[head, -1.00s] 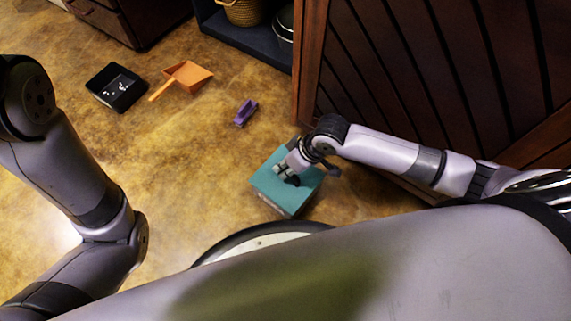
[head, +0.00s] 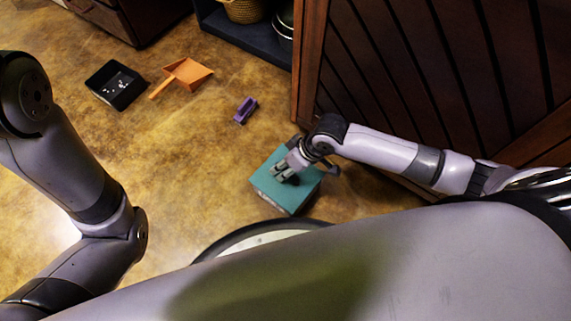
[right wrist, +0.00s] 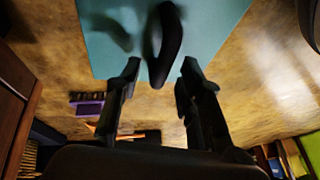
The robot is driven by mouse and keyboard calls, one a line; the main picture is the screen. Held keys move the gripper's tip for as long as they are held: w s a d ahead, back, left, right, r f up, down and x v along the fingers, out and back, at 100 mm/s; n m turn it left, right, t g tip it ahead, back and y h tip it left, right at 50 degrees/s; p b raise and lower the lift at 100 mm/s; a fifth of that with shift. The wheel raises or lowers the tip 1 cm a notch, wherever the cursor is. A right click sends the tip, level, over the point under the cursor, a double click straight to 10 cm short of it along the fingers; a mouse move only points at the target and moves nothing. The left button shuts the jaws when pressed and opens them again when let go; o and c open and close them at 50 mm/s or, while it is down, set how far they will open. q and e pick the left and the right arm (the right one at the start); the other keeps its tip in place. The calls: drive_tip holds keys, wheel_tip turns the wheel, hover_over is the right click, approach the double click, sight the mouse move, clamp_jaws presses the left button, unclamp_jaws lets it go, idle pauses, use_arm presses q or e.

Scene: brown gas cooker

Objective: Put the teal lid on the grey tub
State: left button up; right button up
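The teal lid (head: 302,190) lies over the grey tub (head: 268,201), of which only a narrow strip of side shows below the lid. In the right wrist view the lid (right wrist: 215,25) fills the top, with a dark curved piece (right wrist: 163,45) in front of it; I cannot tell whether this is the lid's handle. My right gripper (head: 284,175) is low over the lid in the head view. In the right wrist view its two fingers (right wrist: 158,78) are apart, with nothing gripped between the tips. My left arm shows, but its gripper is out of view.
A purple object (head: 245,110), an orange dustpan (head: 188,74) and a black tray (head: 117,86) with white bits lie on the floor. A slatted wooden panel (head: 420,80) stands right behind my right arm. The floor left of the tub is clear.

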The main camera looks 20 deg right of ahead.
drive_tip(key=v, duration=0.7)
drive_tip(key=shift+d+r, duration=0.15)
drive_tip(key=shift+r, duration=0.05)
idle(0.4)
